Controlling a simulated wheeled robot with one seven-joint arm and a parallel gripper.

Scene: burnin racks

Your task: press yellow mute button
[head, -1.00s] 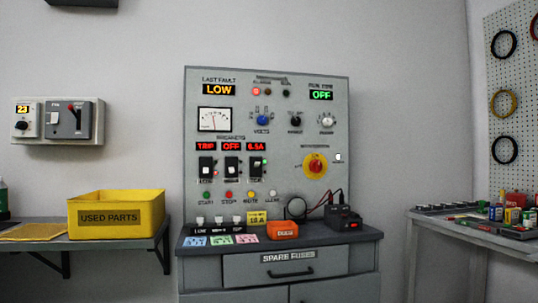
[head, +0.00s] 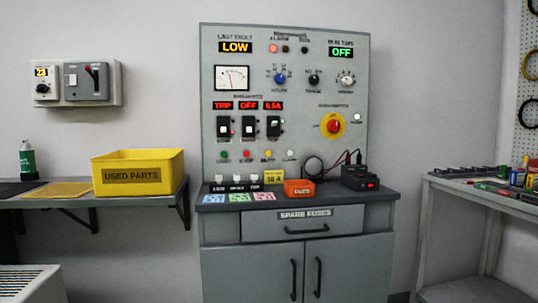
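The yellow mute button (head: 268,154) is a small round button in the bottom row of the grey control panel (head: 300,60). A green button (head: 224,155) and a red button (head: 246,155) are to its left, and a pale button (head: 290,154) is to its right. The label under it is too blurred to read surely. Nothing covers the button. My gripper is not in view.
Below the panel, a dark counter (head: 340,195) holds an orange bin (head: 299,187), a black box (head: 360,177) and small cards. A shelf with a yellow used parts bin (head: 138,172) is left. A cluttered workbench (head: 455,185) is right. A vented white box (head: 30,284) stands lower left.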

